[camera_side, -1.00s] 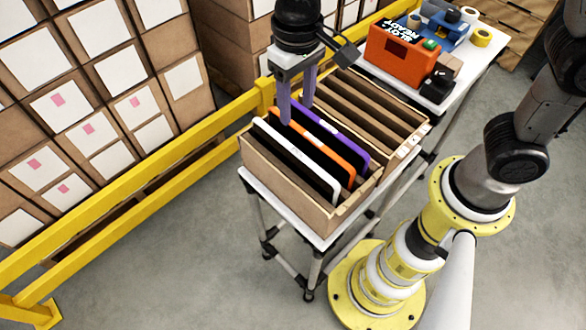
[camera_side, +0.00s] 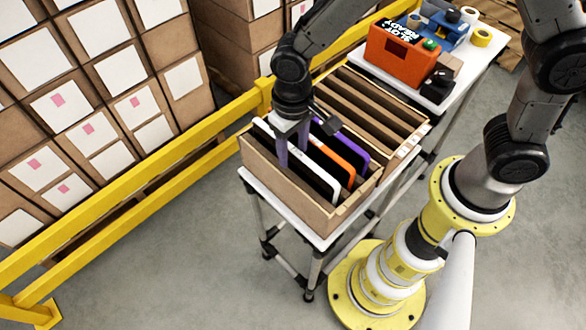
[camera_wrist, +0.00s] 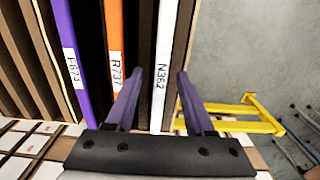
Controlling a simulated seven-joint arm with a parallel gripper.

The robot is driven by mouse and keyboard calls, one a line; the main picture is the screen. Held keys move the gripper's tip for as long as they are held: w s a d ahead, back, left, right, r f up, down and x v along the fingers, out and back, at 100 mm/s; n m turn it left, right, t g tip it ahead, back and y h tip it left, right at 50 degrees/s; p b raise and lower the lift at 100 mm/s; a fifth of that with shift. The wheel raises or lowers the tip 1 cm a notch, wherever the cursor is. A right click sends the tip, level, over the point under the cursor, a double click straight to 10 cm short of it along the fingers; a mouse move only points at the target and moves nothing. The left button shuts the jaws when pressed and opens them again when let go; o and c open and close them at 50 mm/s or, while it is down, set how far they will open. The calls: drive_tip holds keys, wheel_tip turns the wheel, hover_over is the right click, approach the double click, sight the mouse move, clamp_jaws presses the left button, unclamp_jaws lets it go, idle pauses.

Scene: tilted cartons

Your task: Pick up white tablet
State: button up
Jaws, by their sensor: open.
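The white tablet (camera_side: 318,183) stands on edge and tilted in the front slot of the cardboard carton (camera_side: 262,171). In the wrist view its white edge (camera_wrist: 164,75) carries the label N362. My gripper (camera_side: 293,158) is open, low over the tablet's far left part. In the wrist view the two purple fingers (camera_wrist: 157,95) are on either side of the white edge, with a gap to each side. In the side view the gripper hides part of the tablet's upper edge.
An orange tablet (camera_side: 336,161) and a purple tablet (camera_side: 352,152) stand behind the white one in the same carton. A second carton (camera_side: 398,143) with empty slots is behind. An orange box (camera_side: 400,55) stands on the bench; a yellow rail (camera_side: 150,180) runs along the left.

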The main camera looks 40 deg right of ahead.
drive_tip(key=shift+f, duration=0.4)
clamp_jaws()
drive_tip(key=shift+r, duration=0.1)
